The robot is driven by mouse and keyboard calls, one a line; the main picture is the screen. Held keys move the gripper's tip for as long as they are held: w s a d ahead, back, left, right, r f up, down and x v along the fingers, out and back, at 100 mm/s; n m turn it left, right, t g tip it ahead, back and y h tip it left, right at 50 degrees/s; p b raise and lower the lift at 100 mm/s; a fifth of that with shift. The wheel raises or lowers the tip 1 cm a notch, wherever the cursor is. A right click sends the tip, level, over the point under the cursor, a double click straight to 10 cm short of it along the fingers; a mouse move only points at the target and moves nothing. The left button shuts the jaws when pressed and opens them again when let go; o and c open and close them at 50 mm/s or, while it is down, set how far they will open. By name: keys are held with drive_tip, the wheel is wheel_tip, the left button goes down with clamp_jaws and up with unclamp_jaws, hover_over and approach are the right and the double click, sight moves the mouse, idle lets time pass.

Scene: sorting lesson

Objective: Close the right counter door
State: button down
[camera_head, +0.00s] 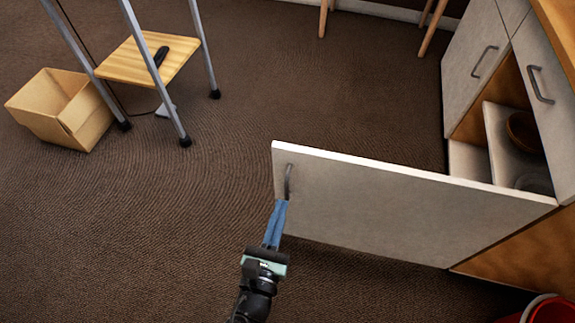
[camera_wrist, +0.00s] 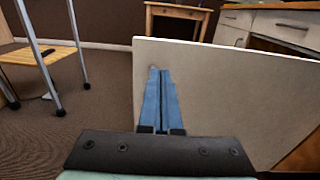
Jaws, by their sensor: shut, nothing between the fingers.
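The right counter door (camera_head: 400,210) is a pale grey panel standing wide open, sticking out to the left from the counter. Its curved dark handle (camera_head: 288,180) is near the free left edge, on the face towards me. My gripper (camera_head: 281,204) has its blue fingers together, with the tips just at the lower end of the handle. I cannot tell whether they touch it. In the wrist view, the shut fingers (camera_wrist: 160,72) point at the door face (camera_wrist: 225,100) near its left edge and mostly hide the handle.
The counter's open compartment holds a shelf (camera_head: 495,130) and brown bowls (camera_head: 524,131). A closed door (camera_head: 475,55) is further back. A cardboard box (camera_head: 45,110) and a metal-legged stand with a wooden shelf (camera_head: 135,65) are at left. A red bin (camera_head: 550,312) is at lower right.

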sight(296, 157)
drive_tip(key=b+x, duration=0.1)
drive_tip(key=x, duration=1)
drive_tip(key=shift+b, duration=0.35)
drive_tip(key=shift+w, duration=0.1)
drive_tip(key=shift+w, duration=0.15)
